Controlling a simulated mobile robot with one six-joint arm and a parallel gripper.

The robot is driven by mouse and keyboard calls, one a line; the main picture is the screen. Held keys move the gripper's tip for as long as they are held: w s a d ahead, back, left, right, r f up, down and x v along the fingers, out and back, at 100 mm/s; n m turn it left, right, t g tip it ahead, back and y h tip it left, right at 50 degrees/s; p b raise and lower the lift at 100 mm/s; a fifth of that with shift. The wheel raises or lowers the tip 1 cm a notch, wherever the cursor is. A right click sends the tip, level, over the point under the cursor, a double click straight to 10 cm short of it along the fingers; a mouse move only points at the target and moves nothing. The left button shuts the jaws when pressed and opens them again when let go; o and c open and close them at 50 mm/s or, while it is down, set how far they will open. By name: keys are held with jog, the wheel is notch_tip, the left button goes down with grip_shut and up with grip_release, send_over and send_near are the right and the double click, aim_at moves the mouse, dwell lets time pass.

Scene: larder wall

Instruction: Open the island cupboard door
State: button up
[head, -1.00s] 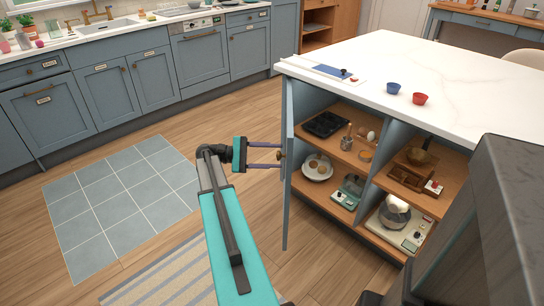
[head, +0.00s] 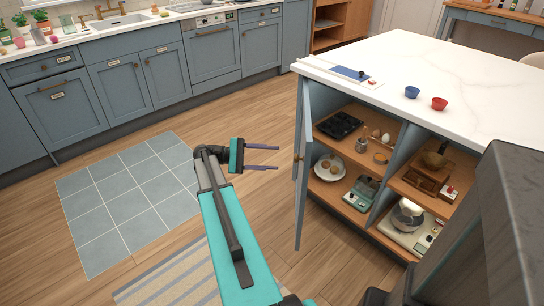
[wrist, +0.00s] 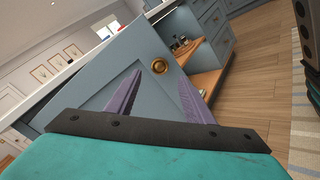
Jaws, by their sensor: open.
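The island cupboard door (head: 304,190) stands swung out from the island's left end, seen nearly edge-on in the head view, with the shelves behind it exposed. Its round brass knob (wrist: 159,66) shows clearly in the wrist view, on the grey-blue panel, and small at the door's edge in the head view. My gripper (head: 278,157) is open and empty, to the left of the door and apart from it. In the wrist view its two purple fingers (wrist: 155,92) point toward the door, with the knob beyond and between their tips.
A blue bowl (head: 412,92) and a red bowl (head: 439,104) stand on the white worktop (head: 480,75). Wooden floor left of the door is clear.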

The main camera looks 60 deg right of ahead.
jog(key=shift+a+f, duration=0.1)
jog(key=shift+f, duration=0.05)
jog(key=c, duration=0.6)
jog(key=shift+w+a+f+n+t+h, duration=0.2)
jog(key=shift+w+a+f, duration=0.1)
jog(key=shift+f, duration=0.3)
jog(key=shift+w+a+f+n+t+h, duration=0.1)
jog(key=shift+w+a+f+n+t, duration=0.15)
jog(key=shift+f, duration=0.3)
grip_shut()
jog(key=w+a+f+n+t, duration=0.2)
jog(key=w+a+f+t, duration=0.15)
jog(key=a+f, duration=0.9)
jog(key=w+a+f+n+t, duration=0.2)
jog(key=a+f+n+t, duration=0.15)
jog(key=a+f, duration=0.9)
jog(key=s+a+f+t+y, duration=0.1)
jog(key=s+a+f+y, duration=0.1)
jog(key=a+f, duration=0.3)
jog(key=s+a+f+m+t+y, duration=0.1)
jog(key=a+f, duration=0.4)
jog(key=a, duration=0.9)
jog(key=s+a+f+m+t+y, duration=0.1)
jog(key=s+a+f+y, duration=0.3)
jog(key=a, duration=0.6)
notch_tip(320, 180, down, 2)
jog(key=shift+s+a+f+t, duration=0.1)
jog(key=shift+s+a+t, duration=0.1)
jog(key=shift+s+t, duration=0.4)
jog(key=shift+d, duration=0.15)
